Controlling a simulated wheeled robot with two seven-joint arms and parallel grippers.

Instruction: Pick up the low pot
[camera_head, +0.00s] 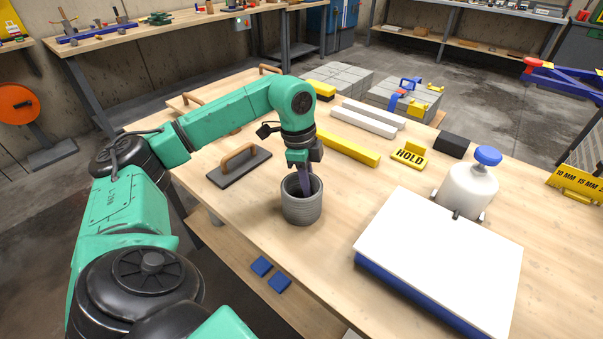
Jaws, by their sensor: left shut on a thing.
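The low pot (301,208) is a grey, ribbed round pot standing upright near the front edge of the wooden table. My left gripper (305,185) points down at it from above, with its fingers reaching inside the pot's rim. It is shut on the pot, apparently at the wall. The fingertips are partly hidden by the pot's near wall. I cannot see a gap under the pot. My right gripper is not in view.
A trowel (239,167) with a wooden handle lies left of the pot. Yellow and white bars (347,148) and a yellow HOLD sign (409,156) lie behind. Table between pot and box is clear.

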